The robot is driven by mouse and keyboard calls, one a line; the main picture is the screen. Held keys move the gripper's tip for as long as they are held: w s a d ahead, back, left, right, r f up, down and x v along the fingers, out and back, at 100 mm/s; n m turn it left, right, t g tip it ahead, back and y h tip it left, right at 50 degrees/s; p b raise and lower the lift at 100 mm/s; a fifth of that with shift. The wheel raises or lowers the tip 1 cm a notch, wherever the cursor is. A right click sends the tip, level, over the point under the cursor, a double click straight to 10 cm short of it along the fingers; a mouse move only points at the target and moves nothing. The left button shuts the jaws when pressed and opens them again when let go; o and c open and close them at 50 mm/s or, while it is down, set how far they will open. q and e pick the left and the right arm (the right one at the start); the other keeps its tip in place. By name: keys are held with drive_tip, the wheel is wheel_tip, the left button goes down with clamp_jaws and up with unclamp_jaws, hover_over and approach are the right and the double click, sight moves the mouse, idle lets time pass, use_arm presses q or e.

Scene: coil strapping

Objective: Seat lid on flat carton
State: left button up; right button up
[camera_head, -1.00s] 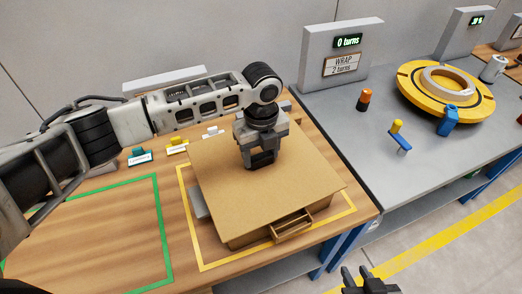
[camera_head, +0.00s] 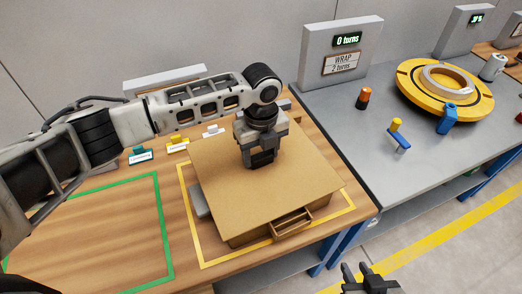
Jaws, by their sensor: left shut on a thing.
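A flat brown lid (camera_head: 225,185) lies level over the carton, whose darker side wall (camera_head: 250,238) shows only as a narrow strip under the lid's front edge. The lid hides the rest of the carton, so I cannot tell whether it is fully down all round. My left gripper (camera_head: 262,160) points down at the middle of the lid and is shut on it; the grip itself is partly hidden by the gripper's body. My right gripper (camera_head: 364,276) is at the bottom edge, off the table and apart from the carton, with its two fingers spread and nothing between them.
A yellow outline (camera_head: 187,225) on the wooden table surrounds the carton. A small open brown frame (camera_head: 292,222) juts out at its front, and a grey block (camera_head: 199,200) sits at its left. The green-outlined area (camera_head: 110,235) is clear. A grey bench (camera_head: 345,115) with a yellow turntable (camera_head: 410,90) stands right.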

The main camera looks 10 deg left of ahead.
use_arm(q)
drive_tip(key=shift+f+b, duration=0.3)
drive_tip(key=shift+f, duration=0.45)
drive_tip(key=o, duration=1.1)
drive_tip(key=shift+r, duration=0.25)
wheel_tip(320, 180, up, 15)
drive_tip(key=shift+s+r+b, duration=0.1)
drive_tip(key=shift+r+b, duration=0.05)
drive_tip(key=shift+b, duration=0.35)
